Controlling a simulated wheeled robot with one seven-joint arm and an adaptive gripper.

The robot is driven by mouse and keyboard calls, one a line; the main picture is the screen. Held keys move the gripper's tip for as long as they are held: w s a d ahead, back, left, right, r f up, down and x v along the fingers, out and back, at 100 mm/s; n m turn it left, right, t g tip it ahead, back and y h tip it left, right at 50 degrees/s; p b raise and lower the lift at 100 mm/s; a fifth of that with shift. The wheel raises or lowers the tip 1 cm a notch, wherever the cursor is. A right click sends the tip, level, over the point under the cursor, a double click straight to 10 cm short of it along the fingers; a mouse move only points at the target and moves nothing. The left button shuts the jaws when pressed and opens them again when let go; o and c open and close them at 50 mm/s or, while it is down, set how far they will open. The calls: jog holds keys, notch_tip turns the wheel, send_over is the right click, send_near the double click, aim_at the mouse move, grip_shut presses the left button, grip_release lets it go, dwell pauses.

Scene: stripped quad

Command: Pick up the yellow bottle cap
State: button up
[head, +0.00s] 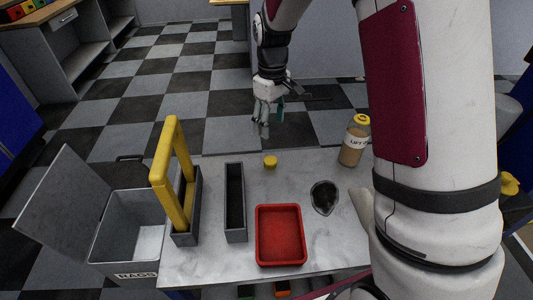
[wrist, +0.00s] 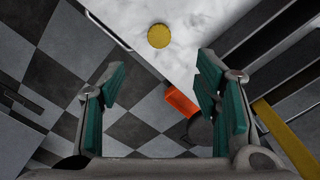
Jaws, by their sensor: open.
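The yellow bottle cap (head: 270,162) lies on the grey-white tabletop (head: 300,180), near its far edge and left of the bottle. In the wrist view the cap (wrist: 159,36) is a round yellow disc on the table, beyond my fingertips and roughly midway between them. My gripper (head: 265,118) is beyond the table's far edge in the head view, pointing down. In the wrist view its teal-padded fingers (wrist: 160,88) stand wide apart with nothing between them. The gripper does not touch the cap.
A bottle with a yellow lid (head: 354,140) stands at the right. A red tray (head: 281,234), a dark narrow bin (head: 235,202), a yellow-handled carrier (head: 171,170) and a dark bowl (head: 324,197) share the table. A lidded grey box (head: 128,226) is at left. Table around the cap is clear.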

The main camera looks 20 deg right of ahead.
jog(key=b, duration=0.3)
send_over(270, 160)
notch_tip(270, 160, down, 8)
jog(key=shift+w+f, duration=0.15)
jog(key=shift+d+f+b, duration=0.1)
jog(key=shift+f+b, duration=1.45)
jog(key=shift+f, duration=1.5)
jog(key=c, duration=0.9)
